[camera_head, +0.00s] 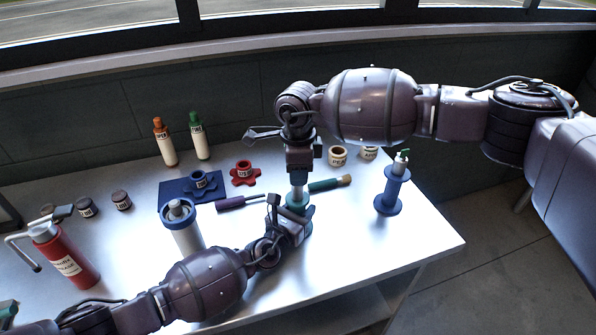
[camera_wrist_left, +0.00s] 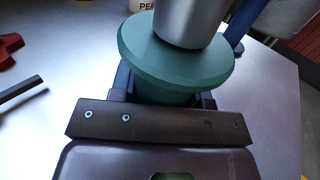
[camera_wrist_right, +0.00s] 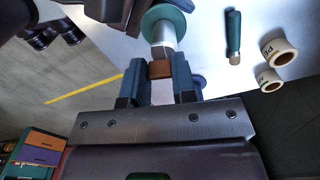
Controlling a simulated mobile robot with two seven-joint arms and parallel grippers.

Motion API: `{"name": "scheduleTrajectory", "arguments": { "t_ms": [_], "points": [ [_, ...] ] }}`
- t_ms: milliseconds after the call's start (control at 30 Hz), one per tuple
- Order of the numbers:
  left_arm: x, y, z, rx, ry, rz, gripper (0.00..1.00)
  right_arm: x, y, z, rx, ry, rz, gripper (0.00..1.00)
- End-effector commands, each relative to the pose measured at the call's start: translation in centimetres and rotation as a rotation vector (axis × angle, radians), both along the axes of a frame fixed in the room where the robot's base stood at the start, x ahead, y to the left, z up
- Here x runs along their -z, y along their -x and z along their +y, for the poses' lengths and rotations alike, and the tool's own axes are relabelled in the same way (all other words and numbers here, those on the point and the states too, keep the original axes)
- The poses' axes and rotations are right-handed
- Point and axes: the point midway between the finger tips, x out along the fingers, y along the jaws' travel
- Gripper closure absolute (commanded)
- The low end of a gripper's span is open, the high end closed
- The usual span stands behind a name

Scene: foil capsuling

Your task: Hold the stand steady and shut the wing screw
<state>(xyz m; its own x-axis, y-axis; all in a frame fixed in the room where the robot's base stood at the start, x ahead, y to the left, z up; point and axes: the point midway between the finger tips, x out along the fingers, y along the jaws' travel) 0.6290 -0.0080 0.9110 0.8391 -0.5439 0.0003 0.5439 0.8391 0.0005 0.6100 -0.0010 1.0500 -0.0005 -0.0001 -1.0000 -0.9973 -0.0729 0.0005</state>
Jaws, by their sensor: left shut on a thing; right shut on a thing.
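The green stand (camera_head: 296,201) is upright near the table's middle, with a silver column (camera_head: 298,178) on it. My left gripper (camera_head: 299,222) is shut on the stand's green body below its wide disc (camera_wrist_left: 170,60), which shows in the left wrist view. My right gripper (camera_head: 299,168) comes down from above. In the right wrist view its fingers are closed on a brown piece (camera_wrist_right: 160,69) at the top of the silver column (camera_wrist_right: 164,42). I cannot tell whether this piece is the wing screw; no wings show.
A blue spool-shaped stand (camera_head: 387,202) is to the right, near the table edge. A purple-handled tool (camera_head: 231,204) and a green-handled tool (camera_head: 325,185) lie close by. A grey canister (camera_head: 187,238) and a red bottle (camera_head: 72,262) stand left. The front right table is clear.

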Motion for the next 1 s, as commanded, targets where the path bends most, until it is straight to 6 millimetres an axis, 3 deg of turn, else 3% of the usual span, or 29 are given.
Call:
{"name": "scheduleTrajectory", "arguments": {
  "t_ms": [400, 933, 967, 1000],
  "points": [
    [0.10, 0.01, 0.07, -0.001, -0.001, 0.002, 0.97, -0.11, -0.06, 0.00, -0.184, 0.000, -0.002, 0.98],
    [0.11, 0.01, 0.07, -0.001, -0.001, 0.002, 0.97, -0.13, -0.06, 0.00, -0.208, 0.000, -0.002, 0.98],
    [0.11, 0.01, 0.07, -0.001, -0.001, 0.002, 0.97, -0.13, -0.06, 0.00, -0.208, 0.000, -0.002, 0.73],
    [0.11, 0.02, 0.07, -0.001, -0.001, 0.002, 0.97, -0.13, -0.06, 0.00, -0.208, 0.000, -0.002, 0.67]
  ]
}}
